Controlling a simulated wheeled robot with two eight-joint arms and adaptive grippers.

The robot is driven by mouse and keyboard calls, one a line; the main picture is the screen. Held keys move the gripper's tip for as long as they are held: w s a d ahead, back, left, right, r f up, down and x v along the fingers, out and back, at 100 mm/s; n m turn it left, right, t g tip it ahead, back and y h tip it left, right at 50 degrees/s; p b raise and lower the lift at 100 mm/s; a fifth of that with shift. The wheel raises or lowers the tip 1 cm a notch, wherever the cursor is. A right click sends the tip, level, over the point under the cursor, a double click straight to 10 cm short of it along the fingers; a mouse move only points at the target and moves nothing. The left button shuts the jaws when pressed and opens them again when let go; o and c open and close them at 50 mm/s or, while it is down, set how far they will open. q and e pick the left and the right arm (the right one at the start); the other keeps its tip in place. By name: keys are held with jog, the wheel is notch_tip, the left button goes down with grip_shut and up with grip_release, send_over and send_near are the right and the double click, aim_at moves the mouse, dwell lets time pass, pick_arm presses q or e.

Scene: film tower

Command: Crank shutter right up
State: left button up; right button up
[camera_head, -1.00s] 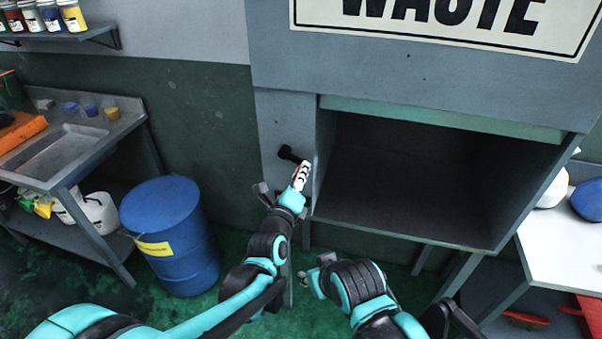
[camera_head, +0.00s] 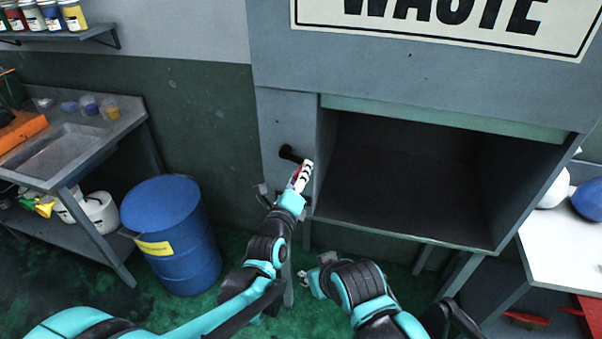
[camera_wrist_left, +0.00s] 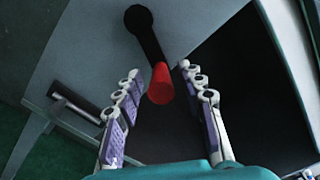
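The crank is a black arm (camera_head: 290,153) on the grey panel left of the waste opening. Its red handle (camera_wrist_left: 160,84) shows clearly in the left wrist view, with the black crank arm above it. My left gripper (camera_head: 306,164) is at the crank in the head view. In the left wrist view its fingers (camera_wrist_left: 158,74) are apart, one on each side of the red handle, with visible gaps. The shutter's pale green edge (camera_head: 440,118) lies along the top of the opening, which is mostly uncovered. My right gripper (camera_head: 310,277) is low, below the opening; its fingers are unclear.
A blue barrel (camera_head: 168,235) stands left of my left arm. A sink bench (camera_head: 60,150) is further left. A white table (camera_head: 565,245) is at the right. The waste opening (camera_head: 410,185) looks dark and empty.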

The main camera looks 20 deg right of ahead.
pick_arm(q)
jog(key=v, duration=1.1)
jog(key=shift+s+a, duration=0.1)
